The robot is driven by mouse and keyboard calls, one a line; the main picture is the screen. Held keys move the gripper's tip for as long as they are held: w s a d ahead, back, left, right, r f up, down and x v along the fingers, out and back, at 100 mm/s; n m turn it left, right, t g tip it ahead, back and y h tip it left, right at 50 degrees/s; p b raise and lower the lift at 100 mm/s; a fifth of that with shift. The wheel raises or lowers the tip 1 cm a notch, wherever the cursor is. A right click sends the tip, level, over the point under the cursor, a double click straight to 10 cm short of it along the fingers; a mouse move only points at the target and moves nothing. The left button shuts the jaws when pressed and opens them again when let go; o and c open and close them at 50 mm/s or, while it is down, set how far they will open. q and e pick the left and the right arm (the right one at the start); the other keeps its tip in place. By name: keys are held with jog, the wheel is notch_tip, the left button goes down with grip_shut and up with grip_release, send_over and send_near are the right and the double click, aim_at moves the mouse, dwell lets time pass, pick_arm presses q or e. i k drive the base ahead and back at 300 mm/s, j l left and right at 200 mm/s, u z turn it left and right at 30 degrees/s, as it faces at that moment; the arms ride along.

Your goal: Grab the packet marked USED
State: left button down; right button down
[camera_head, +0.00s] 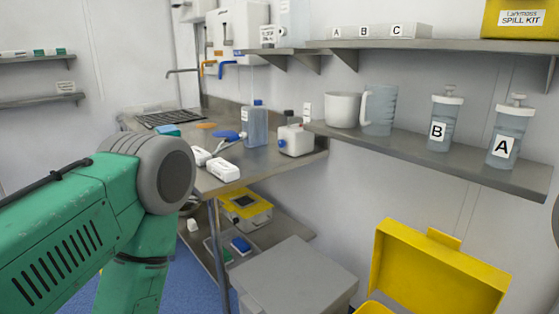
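No packet with a readable USED mark shows in the head view. Two small white packet-like items lie near the front edge of the metal table (262,163): one white item (223,170) at the corner and another white item (201,156) just behind it. Any print on them is too small to read. My green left arm fills the left side and hides part of the table's front. Neither my left nor my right gripper is in view.
A blue bottle (255,124) and a white container (296,140) stand on the table. Jars B (445,112) and A (508,125) stand on the right shelf (420,155). Below are a grey box (293,275) and an open yellow bin (435,270).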

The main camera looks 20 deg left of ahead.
aim_at(201, 156)
jog(key=u, duration=1)
jog(key=i+j, duration=0.3)
jog(key=j, duration=0.15)
jog(key=i+j, duration=0.65)
jog(key=j, duration=0.2)
jog(key=i+j, duration=0.35)
jog(key=j+z, duration=0.05)
jog(key=j, duration=0.05)
